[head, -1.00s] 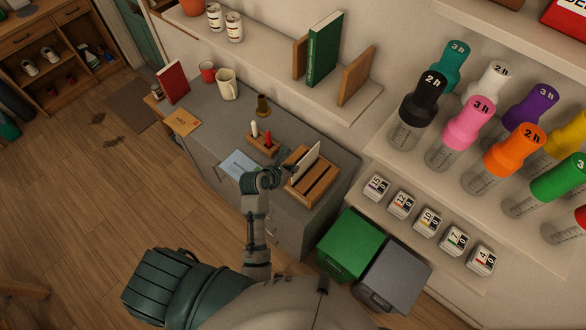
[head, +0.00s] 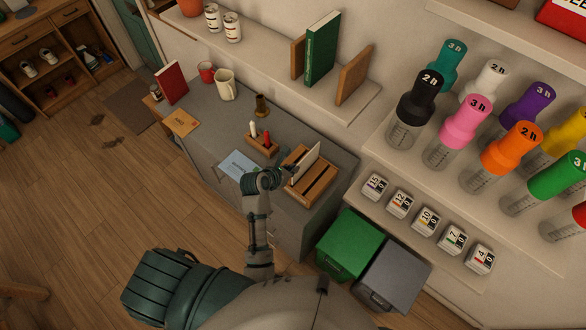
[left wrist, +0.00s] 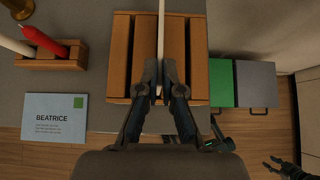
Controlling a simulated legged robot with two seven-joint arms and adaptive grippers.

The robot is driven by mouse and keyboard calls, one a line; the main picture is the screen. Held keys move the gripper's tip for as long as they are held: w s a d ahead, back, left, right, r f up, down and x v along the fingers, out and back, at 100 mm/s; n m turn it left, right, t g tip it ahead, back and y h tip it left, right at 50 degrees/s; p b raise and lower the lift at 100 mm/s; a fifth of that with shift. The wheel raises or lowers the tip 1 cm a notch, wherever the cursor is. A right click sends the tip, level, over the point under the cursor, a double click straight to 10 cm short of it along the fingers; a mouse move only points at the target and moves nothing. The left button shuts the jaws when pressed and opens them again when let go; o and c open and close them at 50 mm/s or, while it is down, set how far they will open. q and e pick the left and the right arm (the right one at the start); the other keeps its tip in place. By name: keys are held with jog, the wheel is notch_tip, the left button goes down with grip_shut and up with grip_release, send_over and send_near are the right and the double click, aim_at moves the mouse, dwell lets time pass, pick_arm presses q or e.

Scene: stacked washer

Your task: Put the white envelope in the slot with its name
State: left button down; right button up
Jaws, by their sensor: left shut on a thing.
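The white envelope (head: 305,161) stands on edge in the wooden slotted rack (head: 318,190) on the grey cabinet top. My left gripper (head: 287,172) is shut on its near edge. In the left wrist view the envelope (left wrist: 161,40) is a thin upright strip between the fingertips (left wrist: 160,93), near the middle of the rack (left wrist: 119,55). I cannot tell how deep it sits. The name on it and any slot names are hidden. My right gripper (left wrist: 278,165) shows small at the lower right of the left wrist view, fingers apart and empty.
A light blue envelope marked BEATRICE (left wrist: 55,118) lies left of the rack, by a wooden holder with red and white candles (head: 262,146). A tan envelope (head: 182,122) lies farther left. Green (head: 350,243) and grey (head: 394,272) bins stand right of the cabinet.

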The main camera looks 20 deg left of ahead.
pick_arm(q)
jog(key=shift+a+f, duration=0.15)
pick_arm(e)
jog(key=shift+a+f, duration=0.1)
jog(key=shift+a, duration=0.05)
dwell(1.0)
pick_arm(q)
jog(key=shift+f, duration=0.1)
pick_arm(e)
jog(key=shift+d, duration=0.25)
pick_arm(q)
jog(key=shift+r, duration=0.35)
pick_arm(e)
jog(key=shift+d, duration=0.1)
pick_arm(q)
jog(key=shift+d, duration=0.2)
dwell(0.4)
dwell(0.9)
